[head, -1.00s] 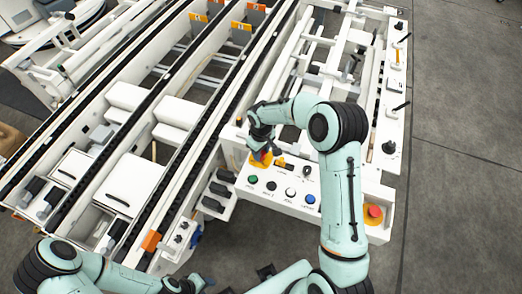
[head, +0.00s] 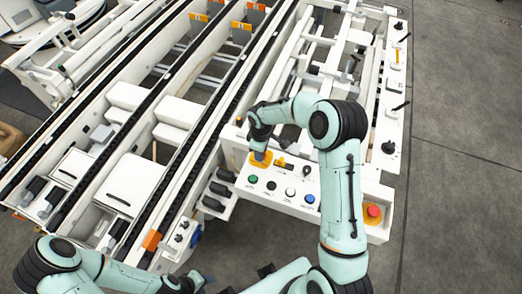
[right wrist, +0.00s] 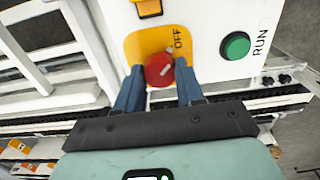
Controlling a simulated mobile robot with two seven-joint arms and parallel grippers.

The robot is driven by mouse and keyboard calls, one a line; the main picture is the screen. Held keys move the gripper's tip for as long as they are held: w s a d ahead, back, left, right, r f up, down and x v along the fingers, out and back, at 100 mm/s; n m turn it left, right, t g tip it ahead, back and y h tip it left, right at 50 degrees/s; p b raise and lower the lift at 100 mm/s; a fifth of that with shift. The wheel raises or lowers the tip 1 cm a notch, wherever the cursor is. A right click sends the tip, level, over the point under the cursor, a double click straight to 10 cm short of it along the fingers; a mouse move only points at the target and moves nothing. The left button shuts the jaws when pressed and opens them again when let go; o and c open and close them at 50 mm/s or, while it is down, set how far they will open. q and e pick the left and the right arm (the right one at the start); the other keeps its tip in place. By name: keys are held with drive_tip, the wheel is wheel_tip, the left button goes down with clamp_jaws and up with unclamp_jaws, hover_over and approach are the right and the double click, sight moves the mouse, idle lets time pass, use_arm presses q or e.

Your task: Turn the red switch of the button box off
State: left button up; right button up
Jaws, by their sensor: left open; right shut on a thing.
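The white button box (head: 270,196) is at lower center right in the head view. Its red switch (right wrist: 158,70) is a round knob on a yellow plate (right wrist: 134,46) in the right wrist view, with OFF printed beside it. A pale line on the knob slants between the fingers. My right gripper (right wrist: 160,88) has its two blue fingers on either side of the red switch and is shut on it. In the head view my right gripper (head: 259,152) hides the switch. My left gripper (head: 197,281) is open and empty near the bottom edge, away from the box.
A green RUN button (right wrist: 235,46) is right of the switch. Black, white and blue buttons (head: 311,199) follow along the panel. A red emergency button (head: 373,211) is at the box's right end. Conveyor rails (head: 190,150) fill the left; grey floor (head: 460,150) is clear at right.

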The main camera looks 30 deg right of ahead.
drive_tip(key=shift+w, duration=0.1)
drive_tip(key=o, duration=1)
drive_tip(key=shift+o, duration=0.2)
drive_tip(key=shift+r, duration=0.15)
wheel_tip(320, 180, up, 13)
